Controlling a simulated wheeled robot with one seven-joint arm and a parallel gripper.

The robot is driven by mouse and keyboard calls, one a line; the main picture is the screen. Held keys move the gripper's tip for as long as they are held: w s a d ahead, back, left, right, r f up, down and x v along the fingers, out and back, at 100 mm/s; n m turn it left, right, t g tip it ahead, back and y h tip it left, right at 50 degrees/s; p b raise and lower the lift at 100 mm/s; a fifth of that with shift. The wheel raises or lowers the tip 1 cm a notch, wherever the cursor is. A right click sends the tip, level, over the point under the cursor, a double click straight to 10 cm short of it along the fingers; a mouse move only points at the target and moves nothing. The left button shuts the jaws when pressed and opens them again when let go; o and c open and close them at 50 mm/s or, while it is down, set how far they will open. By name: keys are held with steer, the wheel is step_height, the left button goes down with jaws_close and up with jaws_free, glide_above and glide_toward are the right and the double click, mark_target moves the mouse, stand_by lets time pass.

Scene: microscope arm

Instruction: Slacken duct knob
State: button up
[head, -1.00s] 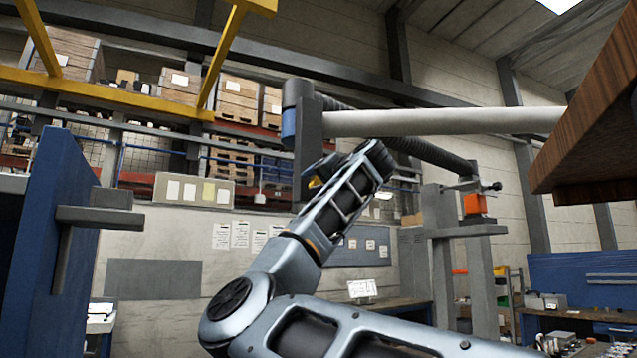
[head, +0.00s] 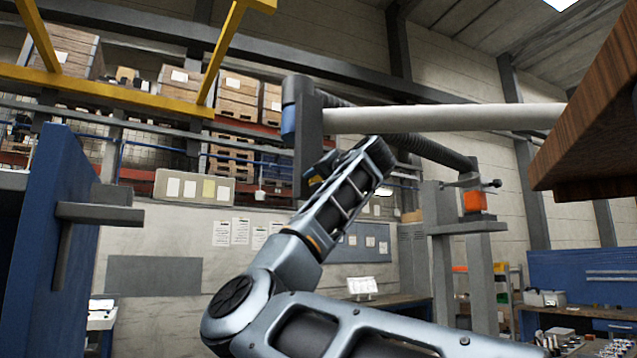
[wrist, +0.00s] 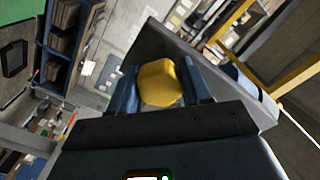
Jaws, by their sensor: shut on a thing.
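The duct knob (wrist: 160,83) is a yellow, rounded, many-sided knob between the two fingers of my gripper (wrist: 161,86) in the wrist view. The fingers are shut on it from both sides. Behind it is the grey duct bracket (wrist: 150,40). In the head view the bracket (head: 307,140) hangs upright at the left end of a pale tube (head: 440,119). My arm reaches up to the bracket's lower part, and a small bit of yellow shows there. The fingertips and most of the knob are hidden behind my wrist in the head view.
A dark hose (head: 430,151) runs behind the pale tube to a stand with an orange block (head: 474,202). A wooden slab (head: 600,120) juts in at the upper right. A blue panel (head: 50,230) stands at the left. A yellow frame (head: 100,92) crosses the upper left.

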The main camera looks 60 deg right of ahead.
steer(key=shift+f+n, duration=0.2)
steer(key=shift+n, duration=0.3)
steer(key=shift+d+f+n+b, duration=0.1)
steer(key=shift+n+b, duration=0.6)
steer(key=shift+n, duration=0.3)
steer(key=n+b, duration=0.1)
steer(key=n, duration=0.8)
steer(key=shift+n, duration=2.4)
steer(key=o, duration=1)
steer(key=shift+r, duration=0.25)
steer(key=shift+o, duration=0.2)
